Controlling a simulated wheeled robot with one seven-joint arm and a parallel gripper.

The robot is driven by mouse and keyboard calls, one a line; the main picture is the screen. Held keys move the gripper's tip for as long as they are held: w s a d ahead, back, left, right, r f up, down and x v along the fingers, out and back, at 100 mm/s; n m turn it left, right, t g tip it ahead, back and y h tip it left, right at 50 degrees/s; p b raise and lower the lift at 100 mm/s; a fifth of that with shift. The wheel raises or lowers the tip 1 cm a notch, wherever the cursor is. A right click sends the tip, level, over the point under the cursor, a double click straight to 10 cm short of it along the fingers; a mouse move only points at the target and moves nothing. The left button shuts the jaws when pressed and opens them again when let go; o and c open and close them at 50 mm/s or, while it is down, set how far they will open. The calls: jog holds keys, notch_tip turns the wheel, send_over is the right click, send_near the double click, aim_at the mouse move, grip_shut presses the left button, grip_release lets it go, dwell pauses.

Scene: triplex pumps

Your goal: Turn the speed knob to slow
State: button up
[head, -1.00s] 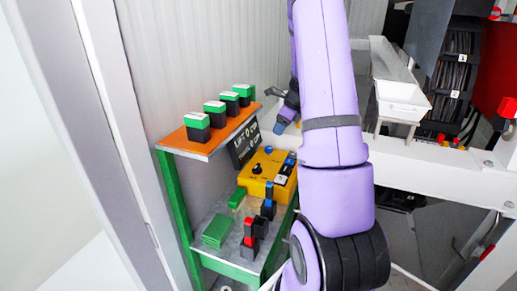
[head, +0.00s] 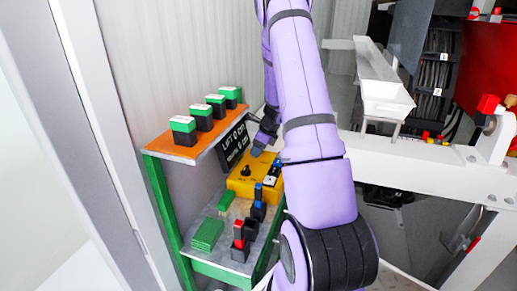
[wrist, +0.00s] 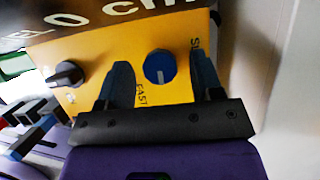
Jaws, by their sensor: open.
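The speed knob (wrist: 159,67) is a round blue dial on the yellow control box (head: 238,189). In the wrist view it lies between the two fingers of my gripper (wrist: 160,62), its light pointer mark facing down in the picture. The FAST label (wrist: 141,95) is at its lower left; a partly hidden label starting with S (wrist: 194,44) is at its right. My gripper is open, with visible gaps beside the knob. In the head view my gripper (head: 259,146) is at the box's back edge and the knob is hard to make out.
A black knob (wrist: 67,75) sits left of the blue one. A dark display (head: 233,144) stands behind the box. Red and blue levers (head: 240,232) stand in front. An orange shelf (head: 182,152) with several green-black blocks is at the left. A white beam (head: 430,163) runs right.

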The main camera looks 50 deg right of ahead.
jog(key=c, duration=0.9)
jog(key=shift+n, duration=0.3)
jog(key=n, duration=0.2)
jog(key=n+g+y, duration=0.1)
jog(key=n, duration=0.1)
jog(key=shift+w+d+y, duration=0.1)
jog(key=shift+d+y, duration=0.1)
jog(key=shift+y, duration=0.1)
jog(key=n, duration=0.2)
jog(key=n+g, duration=0.1)
jog(key=n, duration=0.1)
jog(key=shift+w+n+g+y, duration=0.15)
jog(key=shift+n+g+y, duration=0.15)
jog(key=shift+n+y, duration=0.1)
jog(key=n+g, duration=0.1)
jog(key=n, duration=0.3)
jog(key=shift+w+n+g, duration=0.1)
jog(key=shift+n+g, duration=0.2)
jog(key=shift+g, duration=0.1)
jog(key=shift+w+n+g, duration=0.1)
jog(key=shift+n+g, duration=0.6)
jog(key=shift+n, duration=1.3)
